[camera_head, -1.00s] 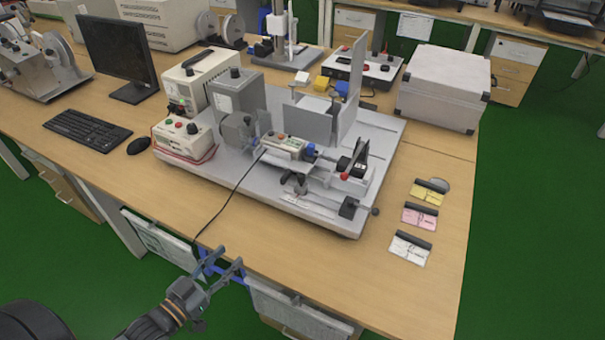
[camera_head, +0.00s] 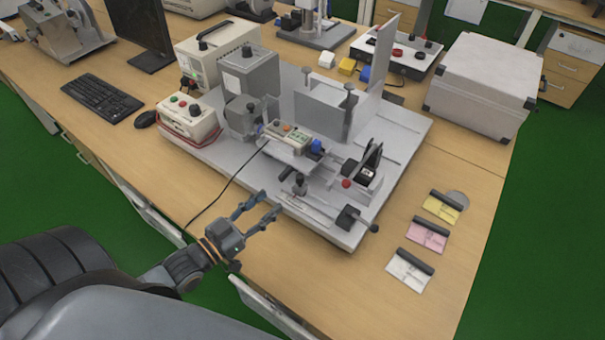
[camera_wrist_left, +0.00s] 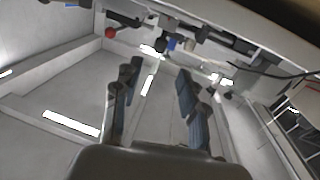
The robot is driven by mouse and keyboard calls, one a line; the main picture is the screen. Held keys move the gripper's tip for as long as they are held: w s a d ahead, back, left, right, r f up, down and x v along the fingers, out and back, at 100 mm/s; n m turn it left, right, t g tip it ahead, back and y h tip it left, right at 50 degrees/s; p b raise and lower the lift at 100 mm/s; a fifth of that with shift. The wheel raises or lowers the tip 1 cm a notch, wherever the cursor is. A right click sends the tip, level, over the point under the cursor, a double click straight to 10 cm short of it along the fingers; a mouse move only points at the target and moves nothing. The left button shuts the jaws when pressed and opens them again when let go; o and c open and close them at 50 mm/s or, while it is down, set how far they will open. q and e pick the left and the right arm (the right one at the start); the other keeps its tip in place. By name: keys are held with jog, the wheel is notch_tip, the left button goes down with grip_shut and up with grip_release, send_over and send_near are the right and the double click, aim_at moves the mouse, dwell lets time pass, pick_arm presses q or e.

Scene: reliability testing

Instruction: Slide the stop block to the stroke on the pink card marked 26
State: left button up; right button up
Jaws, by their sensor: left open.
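The pink card (camera_head: 426,236) lies on the table right of the test rig, between a yellow and a white card; its marks are too small to read. Along the rig's front edge, a small dark slider with an upright knob (camera_head: 299,186) sits on a rail, and a dark block (camera_head: 347,217) sits at the right end. I cannot tell surely which is the stop block. My left gripper (camera_head: 270,204) is open and empty, in front of the rig's front edge, apart from both. Its spread fingers show in the left wrist view (camera_wrist_left: 158,80). My right gripper is not in view.
The yellow card (camera_head: 443,207) and white card (camera_head: 409,271) flank the pink one. A black cable (camera_head: 225,188) runs to the table's front edge.

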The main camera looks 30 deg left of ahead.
aim_at(297, 181)
pick_arm(q)
jog(key=p+x, duration=0.1)
jog(key=x, duration=1)
jog(key=shift+w+d, duration=0.15)
jog(key=shift+w, duration=0.25)
grip_shut()
